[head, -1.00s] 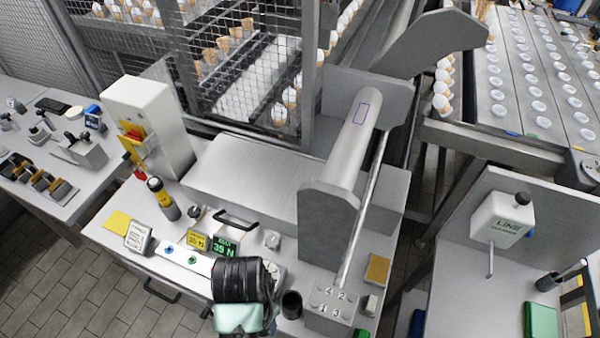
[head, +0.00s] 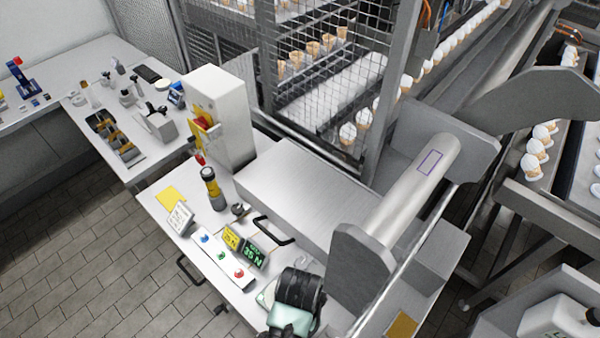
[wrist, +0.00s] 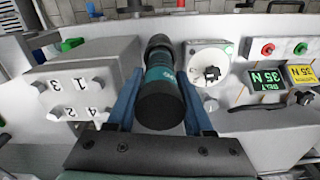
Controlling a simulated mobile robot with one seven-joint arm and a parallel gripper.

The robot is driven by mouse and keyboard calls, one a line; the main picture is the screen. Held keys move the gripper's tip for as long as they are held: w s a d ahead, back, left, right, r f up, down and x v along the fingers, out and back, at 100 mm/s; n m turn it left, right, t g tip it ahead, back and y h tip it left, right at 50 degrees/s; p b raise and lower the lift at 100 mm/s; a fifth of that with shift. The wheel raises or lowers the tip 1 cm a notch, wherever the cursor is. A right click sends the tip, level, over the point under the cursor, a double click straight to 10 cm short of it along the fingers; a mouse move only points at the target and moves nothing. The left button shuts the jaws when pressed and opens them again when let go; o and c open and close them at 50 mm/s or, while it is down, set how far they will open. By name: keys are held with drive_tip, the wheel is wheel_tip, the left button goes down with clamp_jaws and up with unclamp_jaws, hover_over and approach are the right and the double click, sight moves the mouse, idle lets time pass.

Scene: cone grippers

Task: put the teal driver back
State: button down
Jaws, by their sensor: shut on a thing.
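In the wrist view the teal driver (wrist: 160,76) has a black end and a dark head. It lies between the two blue fingers of my gripper (wrist: 160,88), which is shut on it. A grey block (wrist: 82,72) with the numbers 1 to 4 on its face stands just left of the driver. The driver appears apart from the numbered face; its far end is partly hidden. In the head view my arm's end is low in the picture, and the driver and fingers are hidden there.
A round white fixture (wrist: 207,66) is close right of the driver. Beyond it are green and yellow displays (wrist: 266,79) and a button strip (head: 222,257). A large grey cylinder (head: 412,190) on plates stands right of my arm.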

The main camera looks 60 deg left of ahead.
drive_tip(key=shift+f, duration=1.8)
drive_tip(key=shift+f, duration=0.15)
drive_tip(key=c, duration=0.6)
unclamp_jaws()
wheel_tip(320, 180, up, 12)
drive_tip(key=shift+r, duration=0.15)
